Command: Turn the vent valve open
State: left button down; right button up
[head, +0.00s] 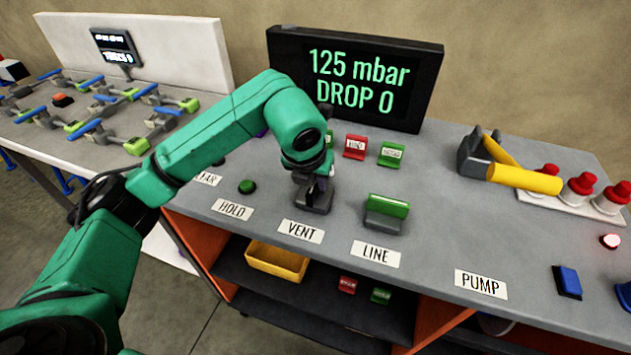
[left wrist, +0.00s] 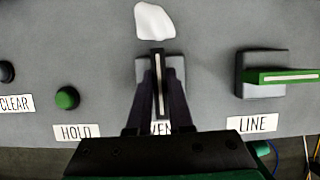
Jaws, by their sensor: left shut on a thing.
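The vent valve (head: 312,203) sits on the grey bench top just behind the VENT label (head: 301,231). My left gripper (head: 318,178) comes down over it and hides most of its handle in the head view. In the left wrist view, the fingers of my left gripper (left wrist: 159,88) are shut on the valve's narrow upright handle (left wrist: 158,62), which runs up and down the picture over a grey base. My right gripper is not in view.
The line valve (head: 387,212), with a green handle, stands to the right. A green HOLD button (head: 247,187) is to the left. A display (head: 357,77) behind reads 125 mbar, DROP 0. A yellow-handled tool (head: 510,174) lies back right. A white patch (left wrist: 155,20) lies beyond the valve.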

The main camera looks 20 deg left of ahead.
pick_arm(q)
jog(key=shift+w+r, duration=0.1)
jog(key=shift+r, duration=0.1)
jog(key=c, duration=0.8)
grip_release()
jog(key=shift+f, duration=0.1)
jog(key=shift+s+r, duration=0.25)
jog(key=shift+r, duration=0.2)
jog(key=v, duration=1.3)
jog(key=shift+s+r, duration=0.2)
